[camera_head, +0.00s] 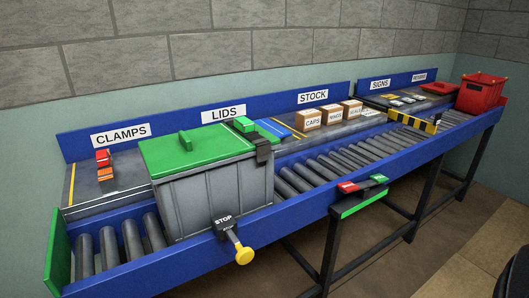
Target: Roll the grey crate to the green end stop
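The grey crate (203,202) stands upright on the roller conveyor at the left, with a green lid (190,152) on top. A black latch-like part (263,151) sits at its upper right edge. The green end stop (58,252) closes the conveyor's left end. Several bare rollers (132,240) lie between it and the crate, so the two are apart. A black STOP plate with a yellow-knobbed lever (243,254) is on the front rail by the crate's lower right. Neither of my grippers is in view.
A rear shelf holds red and orange clamps (104,164), green and blue lids (272,129) and several boxes (308,119). Rollers right of the crate are clear up to a striped yellow-black barrier (412,122). A red bin (480,93) stands at the far right. A red-green panel (363,190) juts from the front rail.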

